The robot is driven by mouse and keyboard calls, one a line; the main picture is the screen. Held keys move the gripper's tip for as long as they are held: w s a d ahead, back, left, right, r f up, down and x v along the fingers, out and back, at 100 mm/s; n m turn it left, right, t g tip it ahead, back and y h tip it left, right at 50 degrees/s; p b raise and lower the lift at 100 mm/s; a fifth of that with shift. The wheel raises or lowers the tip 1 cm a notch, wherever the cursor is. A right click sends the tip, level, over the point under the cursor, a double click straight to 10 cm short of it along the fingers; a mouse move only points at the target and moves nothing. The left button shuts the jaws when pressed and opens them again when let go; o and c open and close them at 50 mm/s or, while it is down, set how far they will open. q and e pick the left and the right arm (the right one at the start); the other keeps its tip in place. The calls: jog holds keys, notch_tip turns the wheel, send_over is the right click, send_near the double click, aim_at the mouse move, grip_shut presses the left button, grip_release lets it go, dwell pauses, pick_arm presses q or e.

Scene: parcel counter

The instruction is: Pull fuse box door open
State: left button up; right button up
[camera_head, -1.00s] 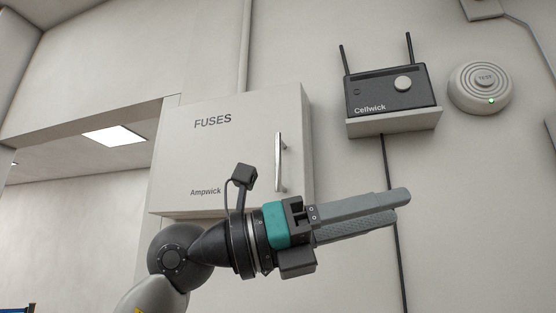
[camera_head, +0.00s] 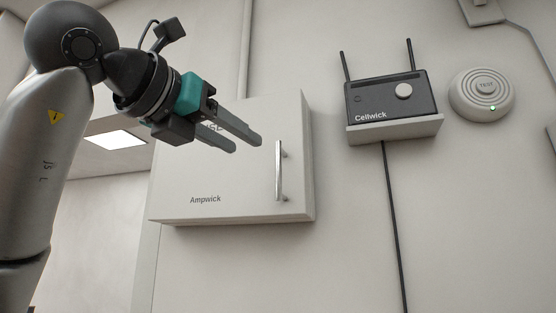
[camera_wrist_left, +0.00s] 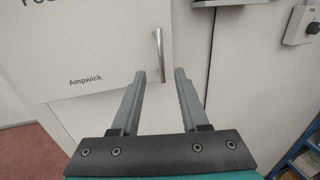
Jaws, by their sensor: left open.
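The white fuse box (camera_head: 225,185) hangs on the wall with its door shut. A vertical silver bar handle (camera_head: 279,170) sits near the door's right edge. My left gripper (camera_head: 248,143) is open and empty, in front of the upper part of the door, up and left of the handle; it hides most of the word FUSES. In the left wrist view the handle (camera_wrist_left: 158,54) shows beyond the open fingers (camera_wrist_left: 161,90), apart from them and roughly above the gap between the tips. The door (camera_wrist_left: 85,45) fills the upper left there. My right gripper is in neither view.
A dark Cellwick router (camera_head: 390,95) stands on a small shelf (camera_head: 395,130) right of the box, with a black cable (camera_head: 392,220) running down. A round alarm (camera_head: 482,95) is further right. The wall below the box is clear.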

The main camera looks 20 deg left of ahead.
aim_at(278, 164)
pick_arm(q)
jog(key=p+x, duration=0.3)
jog(key=x, duration=0.9)
jog(key=shift+w+d+p, duration=0.15)
jog(key=shift+p, duration=0.25)
grip_shut()
jog(key=shift+r, duration=0.1)
dwell(0.6)
